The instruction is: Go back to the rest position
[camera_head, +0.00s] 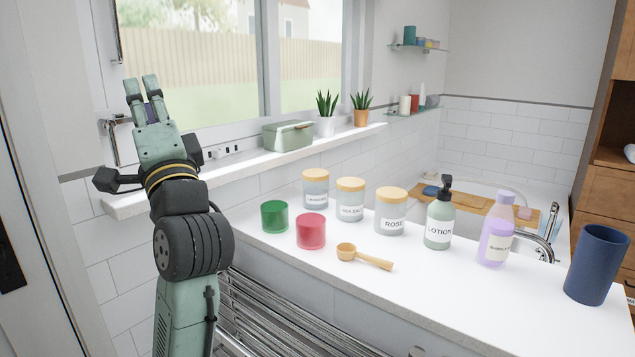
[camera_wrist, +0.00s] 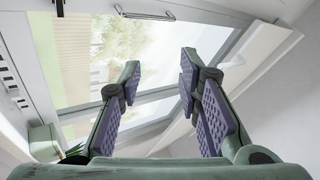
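My gripper (camera_head: 145,88) is raised at the left of the head view, in front of the window and above the counter's left end. Its fingers point up. In the wrist view my gripper (camera_wrist: 160,85) shows two fingers with purple ridged pads, spread well apart. Nothing is between them; the window (camera_wrist: 105,50) and the wall show through the gap. No object is held.
The counter (camera_head: 440,285) holds a green cup (camera_head: 275,217), a pink cup (camera_head: 311,231), a wooden scoop (camera_head: 365,257), several lidded jars, a lotion bottle (camera_head: 439,220), a purple bottle (camera_head: 496,235) and a blue tumbler (camera_head: 596,265). The sill (camera_head: 215,178) bears a box (camera_head: 288,135) and plants.

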